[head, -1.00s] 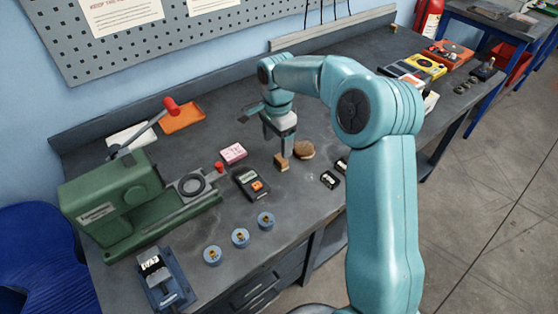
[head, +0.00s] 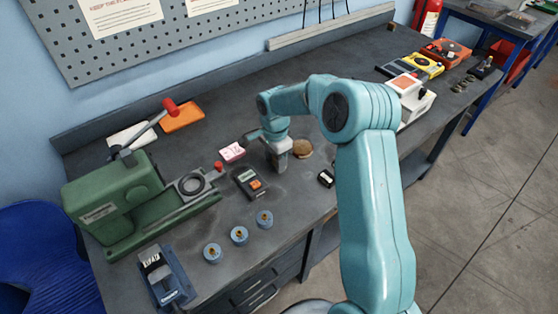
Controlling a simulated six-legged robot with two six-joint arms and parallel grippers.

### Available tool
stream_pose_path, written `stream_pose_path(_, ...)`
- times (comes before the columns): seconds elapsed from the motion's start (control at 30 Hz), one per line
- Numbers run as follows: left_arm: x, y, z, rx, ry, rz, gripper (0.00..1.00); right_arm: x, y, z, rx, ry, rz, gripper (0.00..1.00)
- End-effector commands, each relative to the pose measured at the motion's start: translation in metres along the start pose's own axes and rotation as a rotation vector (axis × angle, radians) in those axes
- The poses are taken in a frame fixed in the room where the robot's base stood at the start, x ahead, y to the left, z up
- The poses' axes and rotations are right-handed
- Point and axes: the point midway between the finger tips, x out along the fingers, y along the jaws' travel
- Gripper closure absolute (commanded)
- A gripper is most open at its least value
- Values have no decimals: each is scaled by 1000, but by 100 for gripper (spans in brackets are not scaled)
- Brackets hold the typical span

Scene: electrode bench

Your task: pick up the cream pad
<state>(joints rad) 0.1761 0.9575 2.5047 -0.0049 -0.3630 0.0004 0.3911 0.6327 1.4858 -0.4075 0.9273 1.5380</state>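A pale, off-white flat pad (head: 124,136) lies at the back left of the bench beside an orange pad (head: 182,116); it is the closest match to a cream pad. A red-tipped lever passes over part of it. My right gripper (head: 279,170) is well to the right of it, low over the middle of the bench and pointing down. It is beside a round brown disc (head: 303,148). Its fingertips are too small and blocked to show whether they are open or shut. My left gripper is out of view.
A green machine (head: 115,205) stands at the left. A pink box (head: 232,153), a dark meter (head: 250,183) and several blue round holders (head: 239,235) lie near my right gripper. A white box (head: 412,100) is behind my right arm.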

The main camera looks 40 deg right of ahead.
Motion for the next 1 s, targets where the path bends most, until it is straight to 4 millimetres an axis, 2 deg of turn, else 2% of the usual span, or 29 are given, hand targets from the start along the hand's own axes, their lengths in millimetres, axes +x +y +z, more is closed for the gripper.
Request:
stream_pose_path(0.37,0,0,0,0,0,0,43,-2,0,0,0,0,-2,83)
stream_pose_path(0.57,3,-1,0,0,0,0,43,-20,-1,0,0,1,-6,83)
stream_pose_path(0.67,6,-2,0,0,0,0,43,-41,-2,0,0,2,-8,83)
stream_pose_path(1.0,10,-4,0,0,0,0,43,-145,-1,0,0,1,-7,83)
